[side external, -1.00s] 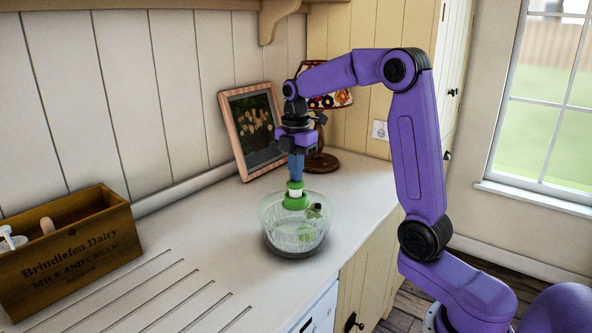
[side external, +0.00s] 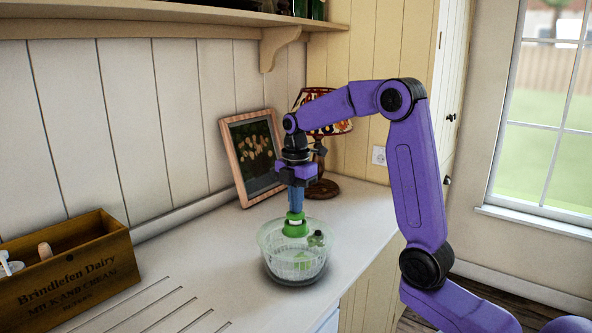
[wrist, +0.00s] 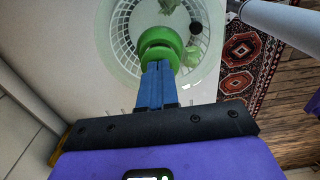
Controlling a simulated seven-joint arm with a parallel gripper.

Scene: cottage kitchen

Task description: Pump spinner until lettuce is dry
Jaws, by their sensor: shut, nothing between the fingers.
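The salad spinner (side external: 275,268) is a clear bowl with a white slotted basket, standing on the counter. The wrist view also shows the shut fingers (wrist: 158,66) against the green knob (wrist: 160,38). Green bits that look like lettuce (side external: 304,265) show dimly through the bowl wall. A small dark round button (side external: 317,238) sits right of the hub.
A wooden crate (side external: 70,275) stands at the left. A framed picture (side external: 252,155) leans on the wall behind the spinner, beside a patterned lamp (side external: 322,115). The counter (side external: 190,262) is clear around the spinner, and its front edge is close on the right.

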